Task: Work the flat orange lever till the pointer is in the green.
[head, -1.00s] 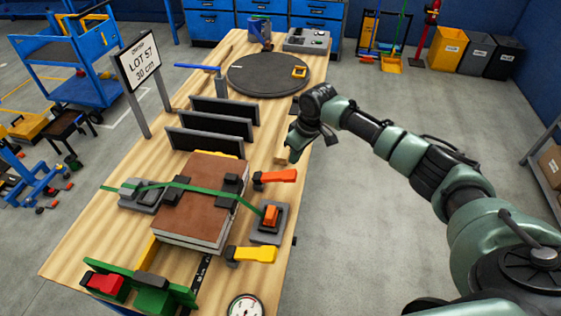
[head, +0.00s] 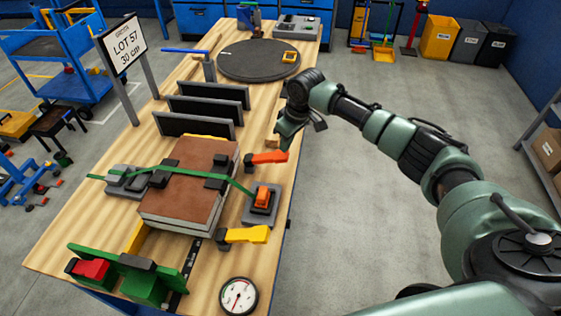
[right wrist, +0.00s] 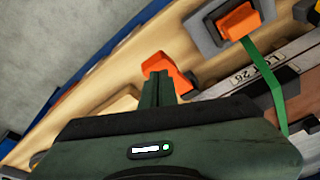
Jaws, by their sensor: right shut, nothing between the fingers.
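The flat orange lever (head: 268,157) lies on a dark clamp at the right side of the brown panel stack (head: 188,175). It also shows in the right wrist view (right wrist: 170,70). A second orange handle (head: 263,196) stands on the grey strap tensioner (head: 250,212). My right gripper (head: 283,143) is shut and empty at the outer end of the flat lever. In the wrist view, its fingertips overlap that lever; contact cannot be told. The round white gauge (head: 239,296) is at the near table edge; its pointer's zone is too small to read. My left gripper is not in view.
A yellow lever (head: 246,235) is nearer me on the same side. A green strap (head: 130,182) crosses the stack. A small wooden block (head: 272,141) lies by the gripper. Dark upright plates (head: 207,104) stand beyond the stack.

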